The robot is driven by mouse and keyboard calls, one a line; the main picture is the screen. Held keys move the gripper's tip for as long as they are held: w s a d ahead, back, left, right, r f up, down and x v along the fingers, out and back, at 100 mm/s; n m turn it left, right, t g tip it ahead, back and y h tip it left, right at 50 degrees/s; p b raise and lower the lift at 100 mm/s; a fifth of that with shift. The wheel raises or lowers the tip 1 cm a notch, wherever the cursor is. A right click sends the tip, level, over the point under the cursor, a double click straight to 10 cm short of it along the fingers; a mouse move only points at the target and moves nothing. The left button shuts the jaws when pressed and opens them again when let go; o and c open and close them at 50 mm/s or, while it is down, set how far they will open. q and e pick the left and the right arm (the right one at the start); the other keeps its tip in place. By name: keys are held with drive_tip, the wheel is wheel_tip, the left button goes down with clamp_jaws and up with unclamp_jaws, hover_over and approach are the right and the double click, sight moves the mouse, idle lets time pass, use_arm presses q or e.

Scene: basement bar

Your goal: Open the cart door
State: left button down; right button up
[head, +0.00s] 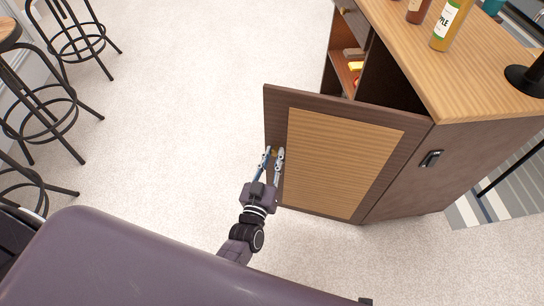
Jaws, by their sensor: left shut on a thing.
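The cart (455,75) stands at the right, with a wood-grain top and dark brown sides. Its door (345,150), a dark frame around a light wood panel, stands swung out from the cart, hinged on its right side. Part of the cart's inside shows behind it. My left gripper (273,152) is at the door's free left edge, shut on the door handle (274,151), a small brass-coloured piece mostly hidden by the fingers. My right gripper is not in view.
Bottles (450,22) and a black round base (526,80) stand on the cart top. Small items (355,66) lie on a shelf inside. Several black bar stools (75,40) stand at the left. The pale floor (190,80) between them and the cart is clear.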

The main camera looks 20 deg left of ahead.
use_arm(q)
drive_tip(key=c, duration=1.8)
unclamp_jaws()
drive_tip(key=shift+o, duration=0.2)
drive_tip(key=s, duration=1.2)
drive_tip(key=shift+d, duration=0.25)
